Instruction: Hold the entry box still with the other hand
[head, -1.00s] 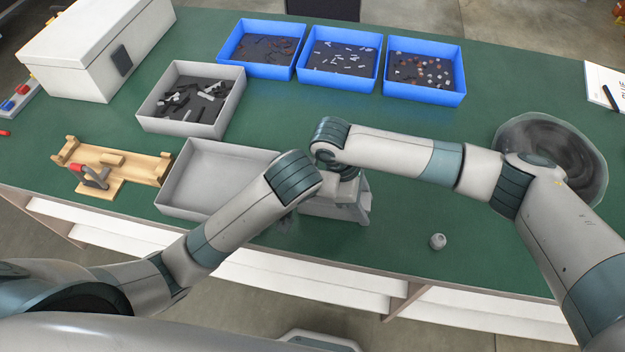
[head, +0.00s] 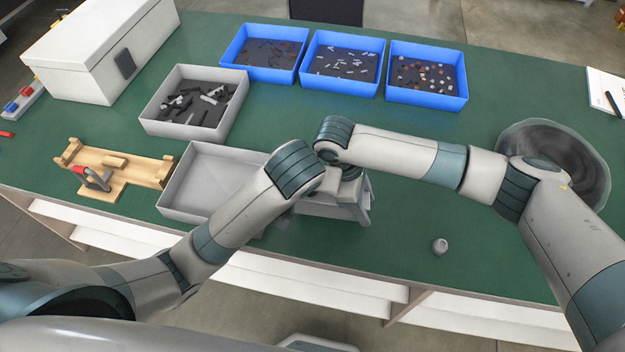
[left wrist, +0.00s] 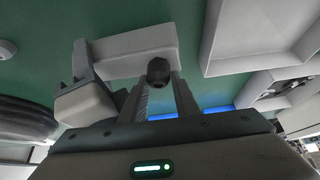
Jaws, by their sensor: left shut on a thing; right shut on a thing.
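The entry box appears to be the pale grey block (left wrist: 138,48) in the left wrist view. A dark hexagonal fitting (left wrist: 158,70) stands against it. My left gripper (left wrist: 160,88) has its fingers closed around this fitting. My right gripper (left wrist: 82,68) comes in from the left of that view and is shut on the end of the block. In the head view the right gripper (head: 335,205) is a grey hand at the table's front edge, beside the empty grey tray. There the left fingers and most of the box are hidden behind my forearms.
The empty grey tray (head: 190,195) lies left of the hands. Behind it is a grey tray of dark parts (head: 150,125). Blue bins (head: 425,100) line the back. A wooden fixture (head: 135,170) is at left.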

